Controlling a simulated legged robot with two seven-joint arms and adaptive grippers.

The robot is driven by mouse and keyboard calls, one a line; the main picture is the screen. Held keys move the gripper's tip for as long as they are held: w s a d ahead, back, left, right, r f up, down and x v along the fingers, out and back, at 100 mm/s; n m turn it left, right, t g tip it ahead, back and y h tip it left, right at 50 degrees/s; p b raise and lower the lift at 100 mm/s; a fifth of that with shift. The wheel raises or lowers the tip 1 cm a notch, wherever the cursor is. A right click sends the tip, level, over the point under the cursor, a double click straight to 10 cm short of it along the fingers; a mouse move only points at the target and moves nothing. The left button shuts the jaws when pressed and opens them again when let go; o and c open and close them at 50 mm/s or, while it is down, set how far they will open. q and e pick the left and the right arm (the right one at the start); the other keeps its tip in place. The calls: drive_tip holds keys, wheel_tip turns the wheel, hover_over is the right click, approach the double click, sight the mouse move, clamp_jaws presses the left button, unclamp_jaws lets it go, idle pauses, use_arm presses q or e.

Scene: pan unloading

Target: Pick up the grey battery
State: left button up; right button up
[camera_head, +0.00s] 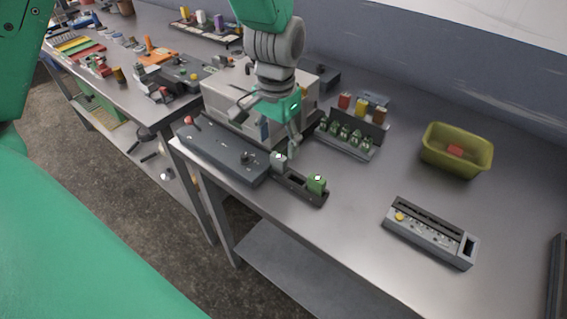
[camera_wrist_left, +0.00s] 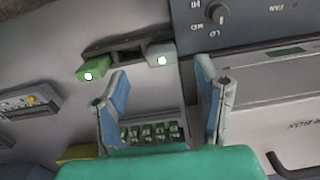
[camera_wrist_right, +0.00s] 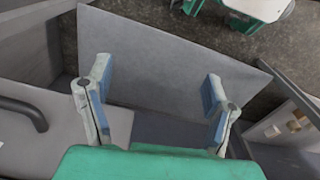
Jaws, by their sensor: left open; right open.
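The grey battery (camera_head: 279,160) is a small block with a pale round mark, at the left end of a dark holder (camera_head: 297,186) on the bench. The green battery (camera_head: 317,184) stands at the holder's right end. My left gripper (camera_head: 266,130) is open and above the bench, just behind the grey battery. In the left wrist view the grey battery (camera_wrist_left: 158,62) shows beyond and between the open fingers (camera_wrist_left: 162,78), apart from them. The green battery (camera_wrist_left: 94,71) is left of it. My right gripper (camera_wrist_right: 158,78) is open and empty, seen only in the right wrist view.
A dark box with a knob (camera_head: 225,150) adjoins the holder. A light box (camera_head: 218,92) stands behind my left gripper. A rack of green parts (camera_head: 346,139) is to its right. A yellow bin (camera_head: 432,151) and a grey device (camera_head: 429,232) are farther right, with clear bench between.

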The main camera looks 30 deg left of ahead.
sight(278, 155)
use_arm(q)
drive_tip(key=shift+a+f, duration=0.25)
drive_tip(key=shift+f, duration=0.05)
drive_tip(key=f, duration=0.4)
drive_tip(key=shift+w+f, duration=0.25)
drive_tip(key=shift+d+f, duration=0.25)
drive_tip(key=shift+d, duration=0.05)
drive_tip(key=shift+d+r, duration=0.1)
drive_tip(key=shift+d, duration=0.05)
drive_tip(key=shift+c, duration=0.8)
drive_tip(key=c, duration=0.6)
drive_tip(key=shift+a, duration=0.2)
drive_tip(key=c, duration=0.5)
drive_tip(key=shift+a, duration=0.15)
clamp_jaws()
